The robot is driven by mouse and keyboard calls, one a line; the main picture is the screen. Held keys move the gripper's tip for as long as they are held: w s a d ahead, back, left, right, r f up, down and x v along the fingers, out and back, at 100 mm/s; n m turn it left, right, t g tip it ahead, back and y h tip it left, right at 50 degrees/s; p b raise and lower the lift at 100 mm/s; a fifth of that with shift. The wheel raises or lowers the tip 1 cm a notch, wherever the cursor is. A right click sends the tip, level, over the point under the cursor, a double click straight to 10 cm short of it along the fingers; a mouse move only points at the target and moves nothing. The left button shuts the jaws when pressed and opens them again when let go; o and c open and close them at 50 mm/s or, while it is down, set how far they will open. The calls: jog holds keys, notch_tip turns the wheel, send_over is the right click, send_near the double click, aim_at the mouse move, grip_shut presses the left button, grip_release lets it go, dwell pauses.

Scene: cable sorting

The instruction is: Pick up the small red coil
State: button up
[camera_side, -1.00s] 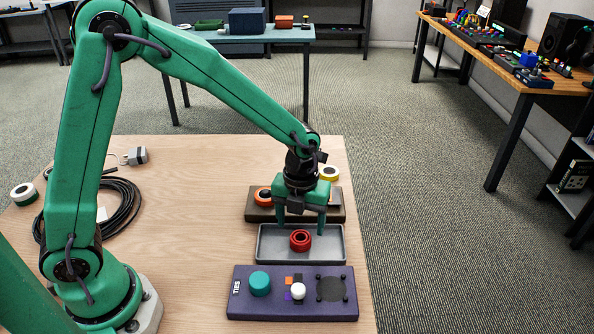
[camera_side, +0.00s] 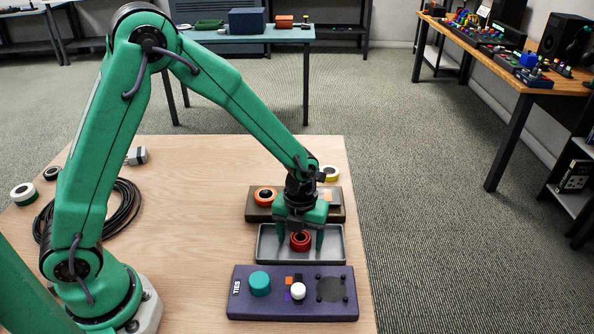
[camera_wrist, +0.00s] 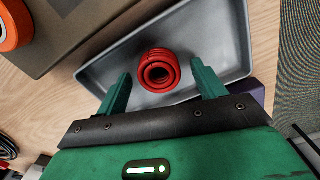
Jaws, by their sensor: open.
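The small red coil (camera_side: 300,240) lies in the grey tray (camera_side: 334,257) on the wooden table. In the wrist view the red coil (camera_wrist: 159,70) sits just beyond and between my two fingertips. My gripper (camera_side: 301,249) is low over the tray, with one finger on each side of the coil. In the wrist view my gripper (camera_wrist: 162,84) is open, with a gap between each finger and the coil. I cannot tell exactly how far the fingertips are above the tray floor.
A purple panel (camera_side: 240,303) with a teal knob and a white knob stands in front of the tray. A brown box (camera_side: 256,213) with an orange roll (camera_side: 265,194) stands behind it. A black cable coil (camera_side: 124,212) lies at the left. The middle of the table is clear.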

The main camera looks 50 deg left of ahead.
aim_at(300, 242)
jog(key=shift+c, duration=0.2)
jog(key=c, duration=1)
jog(key=shift+c, duration=0.2)
jog(key=shift+r, duration=0.1)
jog(key=shift+r, duration=0.7)
jog(key=r, duration=0.3)
jog(key=shift+s+d+r, duration=0.1)
jog(key=shift+s+d, duration=0.25)
jog(key=shift+d, duration=0.05)
jog(key=s+d+r, duration=0.6)
jog(key=s+d, duration=0.1)
jog(key=shift+s+d+r, duration=0.15)
jog(key=shift+s, duration=0.25)
jog(key=shift+w, duration=0.1)
